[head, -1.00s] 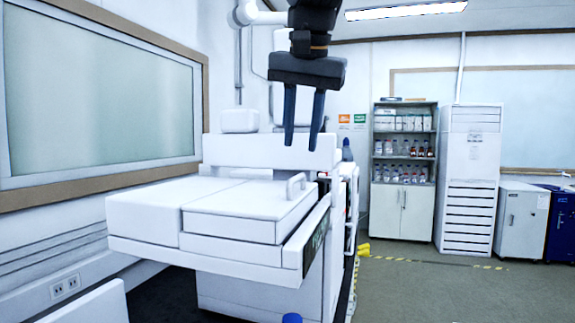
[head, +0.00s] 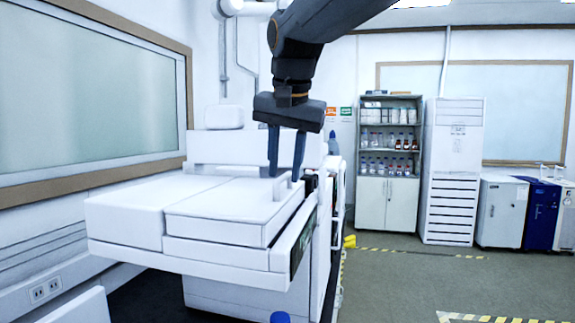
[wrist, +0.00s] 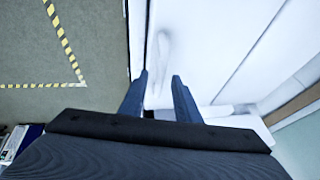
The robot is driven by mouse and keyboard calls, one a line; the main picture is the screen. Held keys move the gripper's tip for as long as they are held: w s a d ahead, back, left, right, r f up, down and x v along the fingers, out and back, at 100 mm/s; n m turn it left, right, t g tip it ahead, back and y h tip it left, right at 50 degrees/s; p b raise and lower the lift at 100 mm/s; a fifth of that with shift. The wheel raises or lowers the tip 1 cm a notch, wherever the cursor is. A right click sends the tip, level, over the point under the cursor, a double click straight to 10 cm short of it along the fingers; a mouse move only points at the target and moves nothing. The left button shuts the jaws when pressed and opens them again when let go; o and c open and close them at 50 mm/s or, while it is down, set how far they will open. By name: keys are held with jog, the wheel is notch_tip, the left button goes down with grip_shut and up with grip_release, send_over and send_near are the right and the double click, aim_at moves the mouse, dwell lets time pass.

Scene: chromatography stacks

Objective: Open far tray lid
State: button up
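A white lid (head: 222,207) lies flat and closed on the right part of a white tray unit (head: 195,250). The lid's handle (head: 282,187) is a small white loop at its right rear edge; the wrist view shows it as a pale bar (wrist: 163,50). My gripper (head: 284,176) is open and empty, pointing down with its fingertips at the handle. In the wrist view the handle lies ahead of the gap between the two fingers (wrist: 159,82). I cannot tell whether a finger touches it.
A white block (head: 125,212) adjoins the lid on the left. A raised white housing (head: 225,147) stands behind. A blue cap (head: 280,317) shows at the bottom edge. The floor (head: 400,285) to the right is open, with yellow-black tape.

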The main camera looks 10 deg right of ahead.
jog(key=shift+c, duration=0.2)
grip_shut()
jog(key=shift+d, duration=0.15)
jog(key=shift+r, duration=0.1)
